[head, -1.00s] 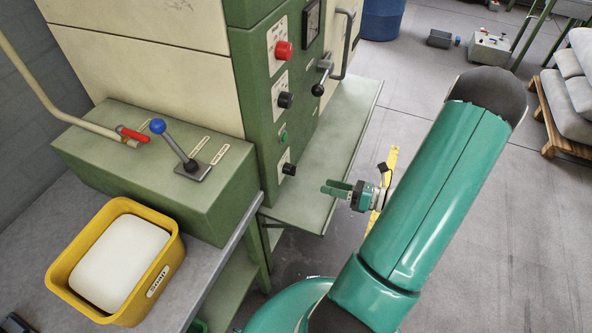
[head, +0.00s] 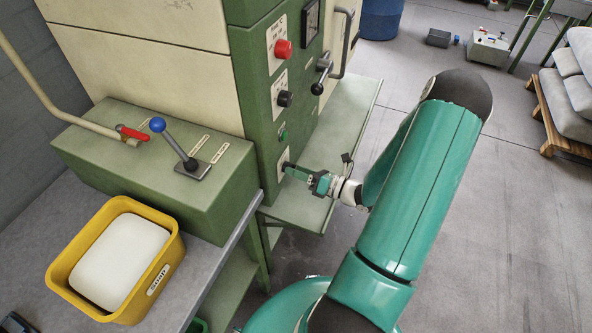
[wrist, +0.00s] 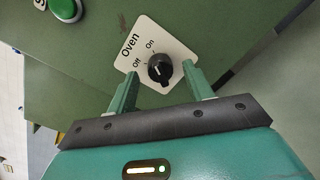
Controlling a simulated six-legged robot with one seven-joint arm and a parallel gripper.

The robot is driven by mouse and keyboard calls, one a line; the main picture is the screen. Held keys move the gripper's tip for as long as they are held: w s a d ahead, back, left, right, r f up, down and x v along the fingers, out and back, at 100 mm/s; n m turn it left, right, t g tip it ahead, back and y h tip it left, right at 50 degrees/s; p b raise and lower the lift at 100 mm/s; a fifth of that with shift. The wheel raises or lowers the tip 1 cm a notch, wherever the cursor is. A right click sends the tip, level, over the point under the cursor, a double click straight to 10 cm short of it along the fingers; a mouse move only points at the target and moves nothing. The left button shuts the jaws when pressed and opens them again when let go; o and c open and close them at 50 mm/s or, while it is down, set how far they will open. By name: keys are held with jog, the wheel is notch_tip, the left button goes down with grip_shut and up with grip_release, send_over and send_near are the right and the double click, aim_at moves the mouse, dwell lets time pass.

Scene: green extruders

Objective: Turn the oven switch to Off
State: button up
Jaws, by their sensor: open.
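The oven switch (wrist: 160,69) is a round black knob on a white plate (wrist: 133,47) marked Oven, Off and On. In the wrist view its white pointer line appears to lean toward the Off side, but I cannot tell its exact setting. My gripper (wrist: 160,82) is open, with one green finger on each side of the knob's lower part and gaps between fingers and knob. In the head view my gripper (head: 292,169) reaches the lowest plate on the green panel and mostly hides the knob there.
A green button (wrist: 64,9) sits near the oven plate. Above it on the panel are a black knob (head: 285,99) and a red button (head: 283,50). A green shelf (head: 345,130) juts out beside the panel. A yellow bin (head: 172,262) stands on the left bench.

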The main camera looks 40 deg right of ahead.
jog(key=shift+w+a, duration=0.25)
jog(key=shift+w, duration=0.15)
jog(key=c, duration=1)
jog(key=shift+o, duration=0.2)
jog(key=n, duration=1.2)
jog(key=shift+f+y, duration=0.1)
jog(key=shift+y, duration=0.2)
